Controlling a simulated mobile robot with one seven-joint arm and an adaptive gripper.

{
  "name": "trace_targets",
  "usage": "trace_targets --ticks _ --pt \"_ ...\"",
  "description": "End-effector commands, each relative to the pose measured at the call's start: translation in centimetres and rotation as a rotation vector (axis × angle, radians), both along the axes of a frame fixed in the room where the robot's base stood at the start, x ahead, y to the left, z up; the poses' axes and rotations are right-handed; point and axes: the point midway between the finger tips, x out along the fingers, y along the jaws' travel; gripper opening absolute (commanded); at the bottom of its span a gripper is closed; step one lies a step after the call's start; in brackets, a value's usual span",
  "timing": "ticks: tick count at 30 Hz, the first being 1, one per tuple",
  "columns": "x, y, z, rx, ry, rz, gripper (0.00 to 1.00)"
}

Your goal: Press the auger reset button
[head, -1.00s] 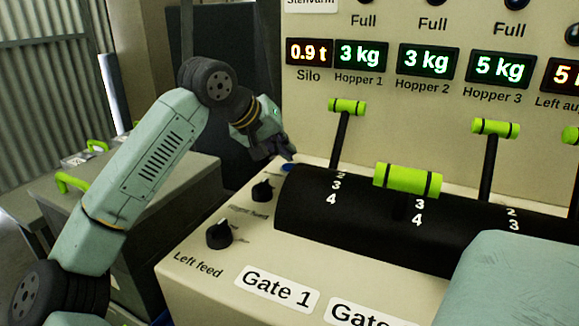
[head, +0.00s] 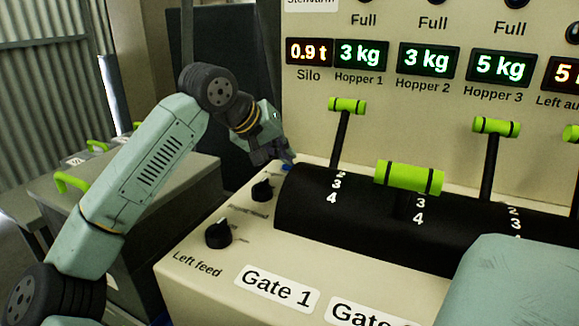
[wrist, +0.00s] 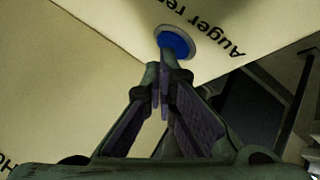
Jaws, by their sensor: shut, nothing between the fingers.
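The auger reset button is a round blue button (wrist: 176,44) in a pale ring on the cream panel. In the wrist view, part of the lettering "Auger re" (wrist: 232,22) shows beside it. My gripper (wrist: 160,68) is shut and empty, with its fingertips at the button's near edge. I cannot tell whether they touch it. In the head view my gripper (head: 286,160) points down at the back left of the console, and only a sliver of the blue button (head: 287,167) shows beneath the fingertips.
Two black knobs (head: 262,190) (head: 219,234) stand on the console in front of the button. A black curved cover with green-handled levers (head: 408,178) lies to the right. The upright panel with lit displays (head: 359,55) rises behind. Grey boxes with green handles (head: 72,182) stand at left.

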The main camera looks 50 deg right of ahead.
Motion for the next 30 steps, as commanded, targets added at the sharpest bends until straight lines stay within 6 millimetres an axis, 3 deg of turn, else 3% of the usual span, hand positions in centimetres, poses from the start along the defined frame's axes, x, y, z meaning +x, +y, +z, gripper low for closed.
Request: trace_targets --ticks 17,30 --pt "0.0 0.0 -0.4 0.003 0.001 -0.001 0.00" --pt "0.0 0.0 1.4 0.002 0.001 0.000 0.00"
